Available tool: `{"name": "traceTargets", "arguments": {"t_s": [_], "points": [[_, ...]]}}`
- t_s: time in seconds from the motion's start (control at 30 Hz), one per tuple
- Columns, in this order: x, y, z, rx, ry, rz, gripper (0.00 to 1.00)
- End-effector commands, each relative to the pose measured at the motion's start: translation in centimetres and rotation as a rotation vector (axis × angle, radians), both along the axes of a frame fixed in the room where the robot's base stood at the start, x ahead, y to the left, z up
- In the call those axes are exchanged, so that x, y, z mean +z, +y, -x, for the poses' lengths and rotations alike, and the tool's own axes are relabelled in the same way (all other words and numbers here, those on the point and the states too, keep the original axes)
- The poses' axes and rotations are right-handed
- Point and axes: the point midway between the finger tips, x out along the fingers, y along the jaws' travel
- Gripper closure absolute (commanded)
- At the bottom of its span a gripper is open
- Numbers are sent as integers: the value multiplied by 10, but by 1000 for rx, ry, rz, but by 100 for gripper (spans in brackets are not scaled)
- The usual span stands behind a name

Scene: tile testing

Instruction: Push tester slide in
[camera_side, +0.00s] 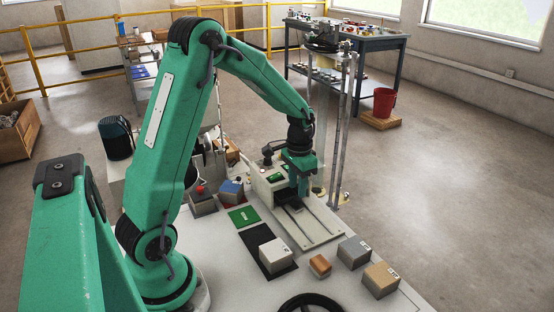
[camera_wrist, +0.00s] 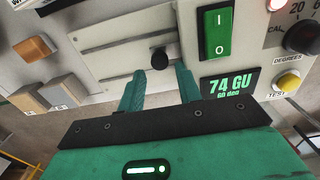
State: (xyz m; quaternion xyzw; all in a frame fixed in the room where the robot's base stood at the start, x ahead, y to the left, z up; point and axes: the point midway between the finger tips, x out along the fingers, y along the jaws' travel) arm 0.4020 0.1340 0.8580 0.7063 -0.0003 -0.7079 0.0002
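The tester (camera_side: 268,187) is a pale box on the bench, with a flat base and two dark rails (camera_side: 316,222) running out in front. In the wrist view, the slide area shows as a pale plate with dark grooves (camera_wrist: 118,45) and a black round knob (camera_wrist: 159,58). My gripper (camera_side: 303,190) points down at the tester's front. In the wrist view, my gripper (camera_wrist: 161,76) has its two green fingers apart, with the knob showing between and just beyond the tips. I cannot tell whether they touch it. My gripper hides part of the slide in the side view.
The tester panel has a green switch (camera_wrist: 216,33), a display reading 74 GU (camera_wrist: 231,85) and a yellow TEST button (camera_wrist: 288,81). A white block (camera_side: 275,254), an orange-brown block (camera_side: 320,265), a grey block (camera_side: 354,251) and a tan block (camera_side: 381,280) stand on the bench nearby.

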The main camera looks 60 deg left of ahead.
Motion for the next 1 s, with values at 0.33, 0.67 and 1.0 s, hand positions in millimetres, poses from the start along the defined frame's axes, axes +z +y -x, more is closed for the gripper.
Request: {"name": "traceTargets", "arguments": {"t_s": [0.33, 0.67, 1.0], "points": [[23, 3, -3, 5, -14, -5, 57], [23, 2, -2, 3, -8, -3, 56], [34, -6, 3, 0, -23, -7, 56]]}}
